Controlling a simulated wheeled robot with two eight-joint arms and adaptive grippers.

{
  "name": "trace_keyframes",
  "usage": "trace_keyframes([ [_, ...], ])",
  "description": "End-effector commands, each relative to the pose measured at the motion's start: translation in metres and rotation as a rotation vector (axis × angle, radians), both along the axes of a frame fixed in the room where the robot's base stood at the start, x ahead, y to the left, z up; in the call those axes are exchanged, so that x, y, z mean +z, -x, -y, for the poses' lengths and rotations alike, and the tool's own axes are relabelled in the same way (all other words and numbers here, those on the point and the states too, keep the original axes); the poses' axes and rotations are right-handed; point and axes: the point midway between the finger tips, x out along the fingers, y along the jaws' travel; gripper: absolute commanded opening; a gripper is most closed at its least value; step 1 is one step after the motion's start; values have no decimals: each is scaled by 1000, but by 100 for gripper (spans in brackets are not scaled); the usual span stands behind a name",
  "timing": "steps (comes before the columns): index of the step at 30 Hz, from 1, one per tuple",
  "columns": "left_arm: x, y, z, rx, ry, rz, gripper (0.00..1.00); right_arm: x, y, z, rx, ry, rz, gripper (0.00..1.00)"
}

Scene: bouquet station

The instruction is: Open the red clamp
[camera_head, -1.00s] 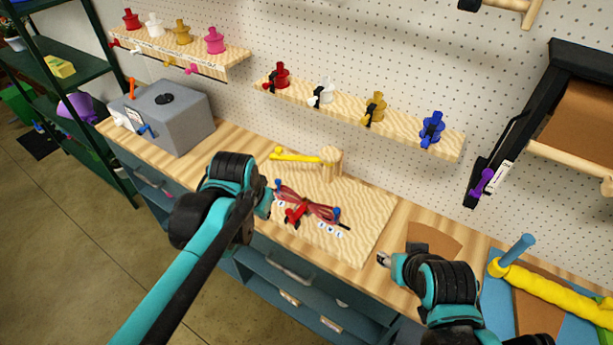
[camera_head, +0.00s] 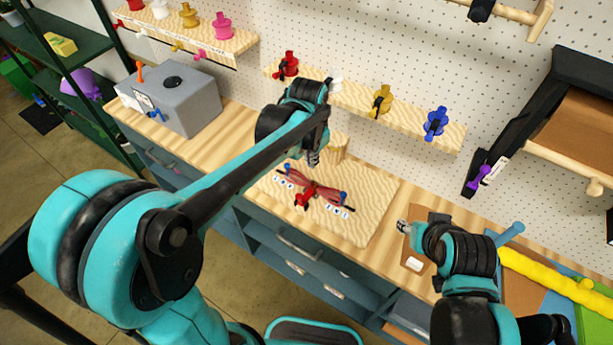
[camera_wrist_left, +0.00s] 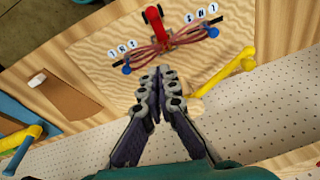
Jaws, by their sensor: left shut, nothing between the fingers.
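The red clamp (camera_head: 303,201) sits at the front middle of a bundle of reddish strands (camera_head: 322,191) on the wooden board (camera_head: 370,205). I cannot tell whether the clamp is open. My left gripper (camera_head: 313,160) hangs above the back part of the board, behind the clamp and apart from it. In the left wrist view its fingers (camera_wrist_left: 160,72) are shut and empty. My right gripper (camera_head: 402,226) is right of the board, its fingers too small to judge.
A shelf with coloured spools (camera_head: 410,118) hangs above. A grey box (camera_head: 180,105) stands left. The board's right part is clear.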

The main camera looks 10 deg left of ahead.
Motion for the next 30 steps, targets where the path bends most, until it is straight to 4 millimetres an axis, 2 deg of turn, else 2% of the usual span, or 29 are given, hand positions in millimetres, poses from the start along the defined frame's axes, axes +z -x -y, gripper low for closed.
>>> trace_keyframes([
  [5,-27,-5,0,1,0,0,0,-6,0,0,0,0,0,44],
  [15,-98,-17,2,1,1,1,0,-21,0,0,0,0,0,44],
  [21,-106,6,-14,3,1,0,0,-22,0,0,0,0,0,44],
  [30,-110,14,-19,0,1,1,0,-23,0,0,0,0,0,44],
])
